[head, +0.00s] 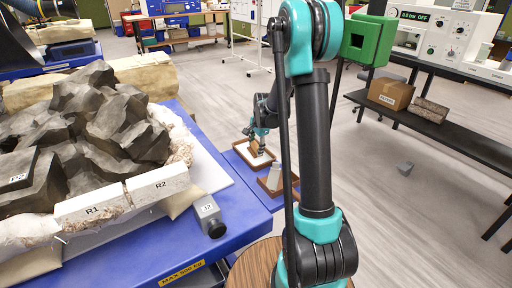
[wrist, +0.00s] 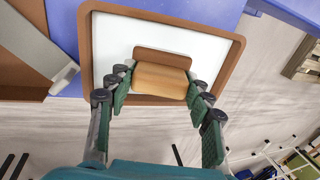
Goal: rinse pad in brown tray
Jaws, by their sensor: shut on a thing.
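The brown tray (wrist: 238,70) has a white inside and fills the middle of the wrist view. In the head view this brown tray (head: 240,147) sits on the blue surface at the far side. My gripper (wrist: 158,84) has its green-padded fingers on both sides of a tan pad (wrist: 160,82) and is shut on it. A darker brown strip (wrist: 162,58) shows just beyond the pad. The pad is over or in the tray; whether it touches the bottom I cannot tell. In the head view my gripper (head: 259,146) is small and partly hides the pad.
A second brown tray (head: 268,188) stands nearer, with a pale flat piece (head: 274,176) in it; my arm partly hides it.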

